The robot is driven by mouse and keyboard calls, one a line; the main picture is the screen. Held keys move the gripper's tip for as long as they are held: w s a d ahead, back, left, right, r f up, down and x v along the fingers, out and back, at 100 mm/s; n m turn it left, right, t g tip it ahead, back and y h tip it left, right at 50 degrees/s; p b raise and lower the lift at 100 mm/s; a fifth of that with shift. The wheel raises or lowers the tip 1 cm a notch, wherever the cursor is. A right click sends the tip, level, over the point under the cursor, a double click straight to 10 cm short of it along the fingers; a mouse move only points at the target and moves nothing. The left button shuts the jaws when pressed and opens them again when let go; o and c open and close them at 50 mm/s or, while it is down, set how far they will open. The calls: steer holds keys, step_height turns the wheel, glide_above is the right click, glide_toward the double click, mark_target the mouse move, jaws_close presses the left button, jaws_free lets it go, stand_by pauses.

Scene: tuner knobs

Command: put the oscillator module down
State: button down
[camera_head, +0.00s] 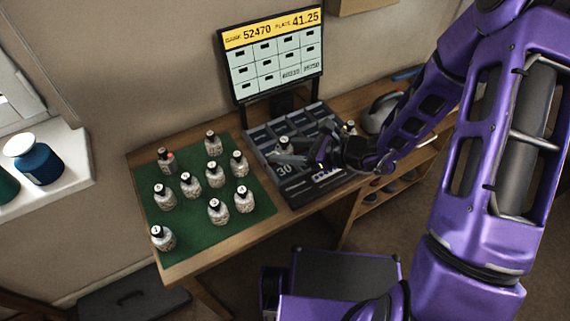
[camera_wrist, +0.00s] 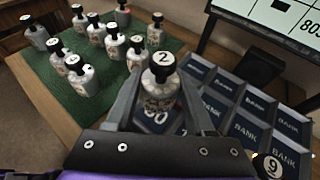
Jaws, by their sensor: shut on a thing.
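My gripper (camera_head: 297,158) is shut on a small bottle-like module (camera_wrist: 160,92) with a speckled light body and a black top. A white disc on that top reads 2. The module stands upright between my two fingers, and its top also shows in the head view (camera_head: 284,144). It is over the left part of the dark tray (camera_head: 262,138), by the cell marked 30. My fingers hide its base in part, so I cannot tell whether it touches the tray. Several similar modules stand on the green mat (camera_head: 197,237) to the left.
A module marked 9 (camera_wrist: 273,166) stands at the tray's right side. Several tray cells marked BANK are empty. A screen (camera_head: 272,55) stands behind the tray. A grey rounded object (camera_head: 380,112) sits to the right. The mat's front right is clear.

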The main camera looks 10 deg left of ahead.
mark_target(285, 170)
steer(key=shift+f+b, duration=0.45)
steer(key=shift+f, duration=1.75)
steer(key=shift+f, duration=0.2)
steer(key=shift+c, duration=1.3)
jaws_free()
steer(key=shift+r, duration=0.1)
steer(key=shift+r, duration=0.25)
steer(key=p+v, duration=0.1)
steer(key=v, duration=1.1)
steer(key=shift+f+p, duration=0.2)
steer(key=shift+p, duration=0.15)
